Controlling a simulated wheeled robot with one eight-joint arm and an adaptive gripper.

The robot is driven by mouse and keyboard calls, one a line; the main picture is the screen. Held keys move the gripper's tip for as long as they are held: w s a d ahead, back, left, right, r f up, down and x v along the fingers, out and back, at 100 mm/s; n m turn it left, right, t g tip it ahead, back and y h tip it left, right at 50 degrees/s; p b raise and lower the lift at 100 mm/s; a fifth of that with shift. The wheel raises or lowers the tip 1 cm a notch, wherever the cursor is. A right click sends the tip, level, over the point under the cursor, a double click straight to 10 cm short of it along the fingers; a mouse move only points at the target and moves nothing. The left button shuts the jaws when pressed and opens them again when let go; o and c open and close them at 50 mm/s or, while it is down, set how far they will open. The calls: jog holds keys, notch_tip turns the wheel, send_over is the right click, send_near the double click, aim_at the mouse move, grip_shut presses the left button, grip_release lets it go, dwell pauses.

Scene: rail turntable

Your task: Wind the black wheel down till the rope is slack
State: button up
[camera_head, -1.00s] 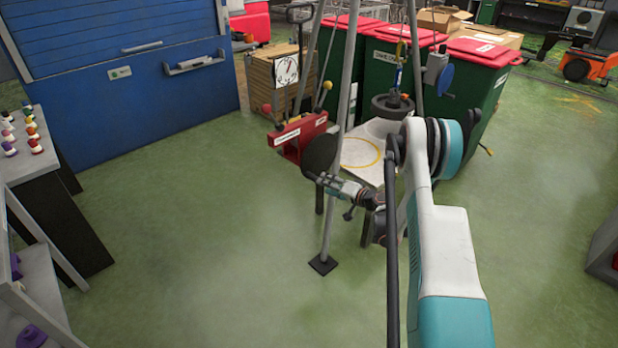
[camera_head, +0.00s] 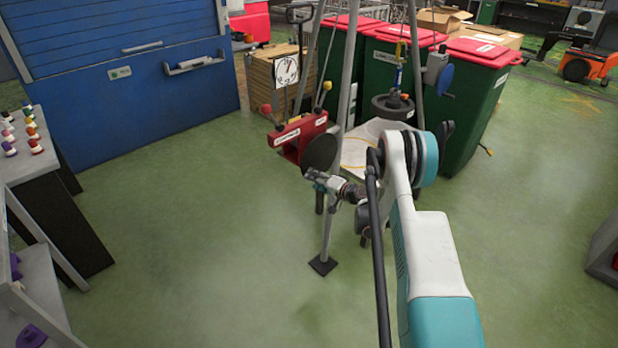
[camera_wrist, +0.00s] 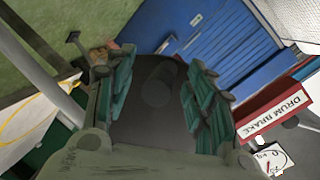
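The black wheel (camera_head: 320,152) is a dark round disc on the front of the red drum brake box (camera_head: 297,136). In the wrist view the black wheel (camera_wrist: 152,85) fills the space between my fingers. My gripper (camera_head: 312,175) is at the wheel's lower edge in the head view. In the wrist view its green-padded fingers stand apart; I cannot tell if they touch the wheel. A dark ring-shaped load (camera_head: 393,106) hangs from a blue and yellow hook over a pale table with a yellow ring (camera_head: 362,155). The rope's tension cannot be made out.
A tripod leg (camera_head: 326,240) stands close to my gripper. A grey unit with a blue disc (camera_head: 446,80) is on another leg. A dial (camera_head: 285,70) stands behind the brake box. Green bins (camera_head: 475,115) stand behind; floor at left is clear.

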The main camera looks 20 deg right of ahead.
grip_shut()
jog(key=shift+w+d+f+n+h, duration=0.15)
jog(key=shift+d+f+n+h, duration=0.25)
jog(key=shift+d+f+n, duration=0.35)
jog(key=shift+f+n, duration=0.1)
jog(key=shift+n, duration=0.15)
jog(key=shift+w+d+f+n+t+h, duration=0.2)
jog(key=shift+d+f+n, duration=0.1)
jog(key=shift+n, duration=0.15)
jog(key=shift+w+d+f+n+t+h, duration=0.1)
jog(key=shift+d+f+n+t, duration=0.15)
jog(key=shift+n, duration=0.2)
jog(key=shift+w+d+f+n+h, duration=0.15)
jog(key=shift+d+f+n+h, duration=0.05)
jog(key=shift+d+n, duration=0.25)
jog(key=shift+w+d+f+n+h, duration=0.1)
jog(key=shift+d+f+n+h, duration=0.1)
jog(key=shift+d+n, duration=0.25)
